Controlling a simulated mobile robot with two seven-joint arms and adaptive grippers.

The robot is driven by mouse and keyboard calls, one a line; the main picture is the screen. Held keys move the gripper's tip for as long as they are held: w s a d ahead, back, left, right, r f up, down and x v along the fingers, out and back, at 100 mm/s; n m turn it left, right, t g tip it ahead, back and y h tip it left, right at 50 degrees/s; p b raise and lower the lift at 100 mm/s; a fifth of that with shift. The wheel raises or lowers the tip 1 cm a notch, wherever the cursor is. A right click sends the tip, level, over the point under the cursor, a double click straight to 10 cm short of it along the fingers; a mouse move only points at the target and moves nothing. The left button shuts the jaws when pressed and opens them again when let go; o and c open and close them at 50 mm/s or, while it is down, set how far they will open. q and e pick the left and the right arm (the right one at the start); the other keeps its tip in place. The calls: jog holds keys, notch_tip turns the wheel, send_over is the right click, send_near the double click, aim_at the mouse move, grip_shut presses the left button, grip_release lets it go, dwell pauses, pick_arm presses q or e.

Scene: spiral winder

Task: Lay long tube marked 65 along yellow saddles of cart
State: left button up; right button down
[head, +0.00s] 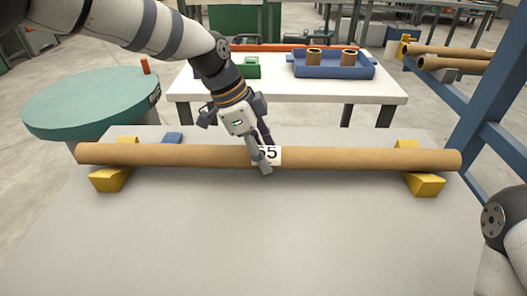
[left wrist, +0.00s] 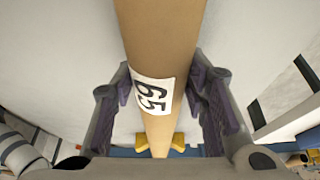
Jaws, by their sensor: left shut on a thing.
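The long brown tube (head: 350,158) lies level across the grey cart top (head: 230,230), over the left yellow saddle (head: 111,179) and the right yellow saddle (head: 424,185). Its white label reads 65. My left gripper (head: 262,158) is around the tube's middle, at the label, and shut on it. In the left wrist view the tube (left wrist: 162,50) runs between the two fingers (left wrist: 165,100), with a yellow saddle (left wrist: 160,142) beyond. I cannot tell whether the tube fully rests on the saddles. My right gripper is not in view; part of my right arm shows at the right edge.
Behind the cart stands a white table (head: 290,92) with a blue tray (head: 331,66) holding two short tubes. A round green table (head: 90,103) is at left. A blue rack (head: 480,100) with more tubes (head: 455,63) is at right. The cart's front area is clear.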

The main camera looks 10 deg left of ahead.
pick_arm(q)
jog(key=shift+f, duration=0.1)
jog(key=o, duration=1.4)
jog(key=shift+r, duration=0.2)
jog(key=v, duration=1.2)
jog(key=shift+p, duration=0.35)
